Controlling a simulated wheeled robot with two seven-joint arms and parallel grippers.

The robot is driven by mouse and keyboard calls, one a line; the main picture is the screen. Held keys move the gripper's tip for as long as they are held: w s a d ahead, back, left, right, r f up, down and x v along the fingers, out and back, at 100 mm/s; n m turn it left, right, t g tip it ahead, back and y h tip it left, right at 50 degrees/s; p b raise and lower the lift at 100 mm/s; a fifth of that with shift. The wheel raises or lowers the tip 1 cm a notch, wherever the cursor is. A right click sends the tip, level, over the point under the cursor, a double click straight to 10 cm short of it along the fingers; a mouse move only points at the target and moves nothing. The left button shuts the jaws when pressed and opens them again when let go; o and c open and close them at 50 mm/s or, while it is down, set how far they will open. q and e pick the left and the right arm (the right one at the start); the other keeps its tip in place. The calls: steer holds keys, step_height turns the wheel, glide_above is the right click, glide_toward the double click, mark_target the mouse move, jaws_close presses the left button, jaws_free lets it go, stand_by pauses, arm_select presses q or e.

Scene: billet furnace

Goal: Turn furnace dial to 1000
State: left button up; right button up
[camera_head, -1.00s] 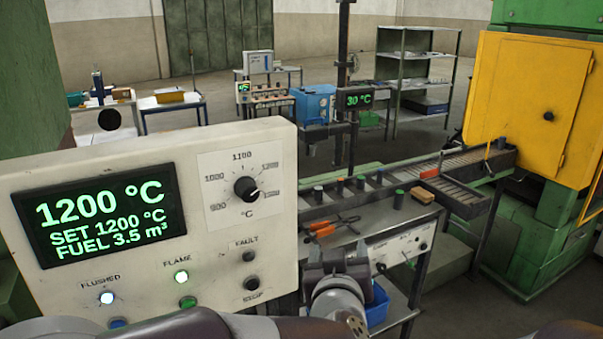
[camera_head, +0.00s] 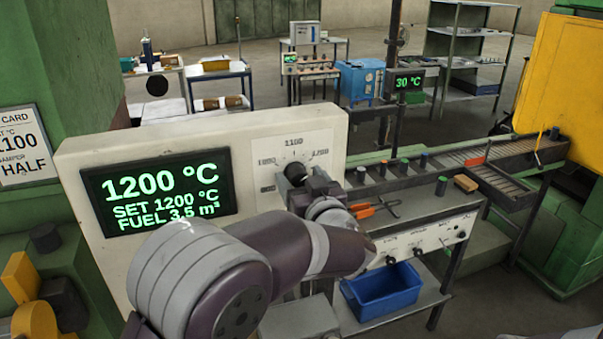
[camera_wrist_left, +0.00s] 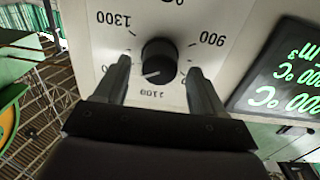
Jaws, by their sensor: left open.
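The furnace dial is a black knob (camera_wrist_left: 159,60) on a pale plate with printed numbers, on the cream control panel (camera_head: 100,165). It also shows in the head view (camera_head: 295,170), partly hidden by my left gripper (camera_head: 312,185). In the left wrist view, which shows the dial upside down, my open left gripper (camera_wrist_left: 159,68) has one finger on each side of the knob. I cannot tell whether the fingers touch it. The knob's white mark points to the lower left there. The panel display (camera_head: 158,192) reads 1200 °C and SET 1200 °C. My right gripper is not in view.
A work table with a blue bin (camera_head: 383,290) stands right of the panel, with orange-handled tongs (camera_head: 372,209) on top. A card (camera_head: 28,145) reading 1100 and HALF is on the green column at left. A yellow door (camera_head: 570,85) is at far right.

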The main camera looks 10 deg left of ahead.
arm_select(q)
steer(key=shift+w+f, duration=0.15)
steer(key=shift+w, duration=0.1)
steer(key=shift+a, duration=0.1)
steer(key=c, duration=1)
steer(key=shift+f+n+b, duration=0.25)
steer(key=shift+n+b, duration=0.35)
steer(key=shift+b, duration=0.3)
steer(key=n+b, duration=1.5)
steer(key=shift+s+a+f+b, duration=0.1)
steer(key=shift+a+f+b, duration=0.05)
steer(key=shift+f+b, duration=0.15)
steer(key=n+b, duration=0.4)
steer(key=n, duration=0.1)
steer(key=shift+f, duration=0.1)
steer(key=shift+n+b, duration=0.85)
steer(key=shift+n, duration=0.35)
